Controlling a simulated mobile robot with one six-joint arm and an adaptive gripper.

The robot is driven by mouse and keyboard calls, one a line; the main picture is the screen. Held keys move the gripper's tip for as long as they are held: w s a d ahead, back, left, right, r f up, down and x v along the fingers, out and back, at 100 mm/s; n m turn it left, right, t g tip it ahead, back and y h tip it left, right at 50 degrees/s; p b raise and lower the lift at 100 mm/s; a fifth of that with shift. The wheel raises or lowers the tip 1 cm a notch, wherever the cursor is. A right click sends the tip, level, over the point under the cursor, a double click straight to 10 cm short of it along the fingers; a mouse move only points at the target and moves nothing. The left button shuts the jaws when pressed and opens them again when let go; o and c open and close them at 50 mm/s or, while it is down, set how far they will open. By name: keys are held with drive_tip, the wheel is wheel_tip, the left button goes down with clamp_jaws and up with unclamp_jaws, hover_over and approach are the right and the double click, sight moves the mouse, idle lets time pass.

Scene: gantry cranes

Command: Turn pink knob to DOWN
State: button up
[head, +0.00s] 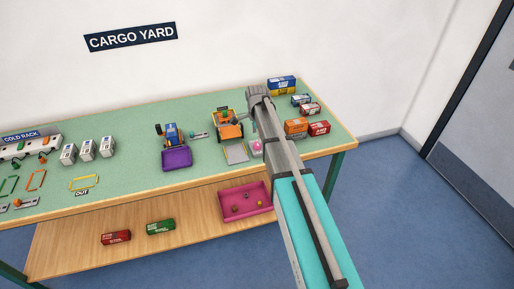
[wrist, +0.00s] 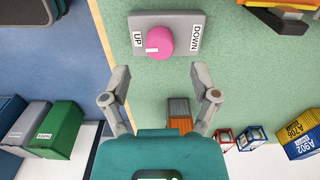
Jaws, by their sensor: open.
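A pink knob (wrist: 160,40) sits on a grey plate (wrist: 186,24) marked UP on the left and DOWN on the right in the wrist view. The white mark on the knob lies at its left side, towards UP. In the head view the pink knob (head: 256,147) shows small beside my arm, which partly hides its surroundings. My gripper (wrist: 160,78) is open and empty. Its two fingers are spread to either side, below the knob in the wrist view, apart from it.
Several small containers (head: 296,126) stand to the right of my arm on the green table (head: 100,122). An orange vehicle (head: 229,128) and a blue one with a purple bin (head: 177,158) stand to the left. A pink tray (head: 226,211) lies on the lower shelf (head: 80,237).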

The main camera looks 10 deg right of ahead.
sight(257, 143)
drive_tip(key=shift+f+b, duration=2.1)
drive_tip(key=shift+f, duration=0.3)
clamp_jaws()
